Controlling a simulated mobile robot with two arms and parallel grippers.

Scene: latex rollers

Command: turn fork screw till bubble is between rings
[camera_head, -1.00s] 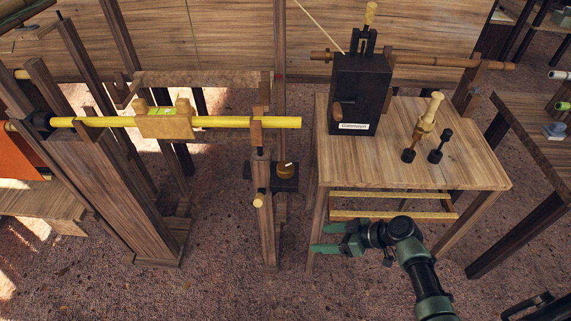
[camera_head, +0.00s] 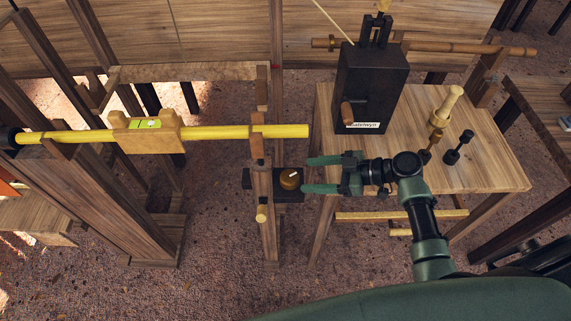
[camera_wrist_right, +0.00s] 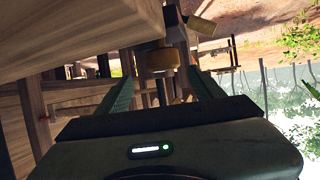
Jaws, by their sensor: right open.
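The fork screw appears to be the round wooden knob (camera_head: 290,180) with a white mark, on a black plate (camera_head: 258,180) at the fork post (camera_head: 264,215). My right gripper (camera_head: 306,175) is open and empty just right of the knob, its two fingers pointing left at it. In the right wrist view a wooden knob (camera_wrist_right: 160,60) shows ahead, between the open fingers. The level (camera_head: 150,134) is a wooden block with a green vial (camera_head: 146,124), seated on the long yellow roller (camera_head: 230,132). The bubble and rings are too small to tell apart. My left gripper is out of view.
A wooden table (camera_head: 470,175) stands close to the right arm, with a black box (camera_head: 370,85) and wooden and black handled tools. The roller's right end rests at the fork post. Open floor lies below the post.

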